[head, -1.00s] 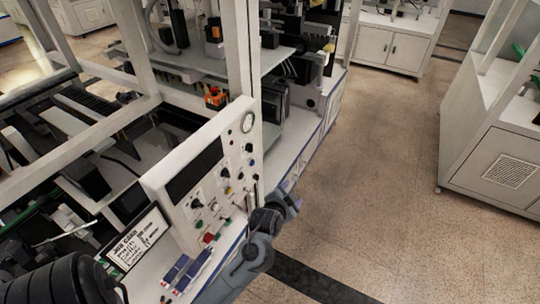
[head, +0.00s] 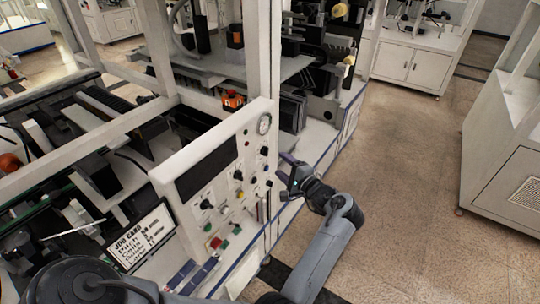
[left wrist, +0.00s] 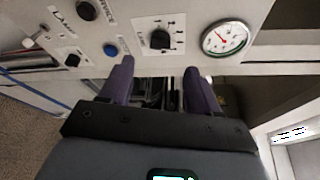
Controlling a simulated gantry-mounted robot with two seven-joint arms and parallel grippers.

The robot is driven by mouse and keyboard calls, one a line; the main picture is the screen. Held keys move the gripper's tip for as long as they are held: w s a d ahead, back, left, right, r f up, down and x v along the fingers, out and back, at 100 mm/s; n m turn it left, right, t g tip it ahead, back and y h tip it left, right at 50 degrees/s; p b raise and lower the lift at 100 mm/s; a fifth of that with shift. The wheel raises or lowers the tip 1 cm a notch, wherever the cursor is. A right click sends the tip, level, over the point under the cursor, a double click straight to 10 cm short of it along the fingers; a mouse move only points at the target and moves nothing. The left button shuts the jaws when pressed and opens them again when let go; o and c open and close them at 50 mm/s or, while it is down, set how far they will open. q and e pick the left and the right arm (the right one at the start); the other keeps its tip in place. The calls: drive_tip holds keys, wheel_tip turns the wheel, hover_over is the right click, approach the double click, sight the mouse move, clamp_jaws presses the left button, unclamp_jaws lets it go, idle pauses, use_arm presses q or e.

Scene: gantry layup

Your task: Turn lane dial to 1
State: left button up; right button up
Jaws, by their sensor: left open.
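The white control panel (head: 225,160) carries several black knobs and buttons. A black dial (head: 264,151) sits just below the round gauge. My right gripper is not in view.
The round gauge (head: 264,124) is beside the dial. A blue button (left wrist: 110,50) and another black knob (left wrist: 86,10) are near. A job card (head: 140,235) stands left of the panel. White frame posts rise behind. The floor (head: 410,180) to the right is clear.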

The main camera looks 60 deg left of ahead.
sight(267, 153)
use_arm(q)
drive_tip(key=a+f+p, duration=0.1)
drive_tip(key=a, duration=0.7)
drive_tip(key=shift+s+a, duration=0.15)
drive_tip(key=shift+c, duration=0.4)
drive_tip(key=c, duration=1)
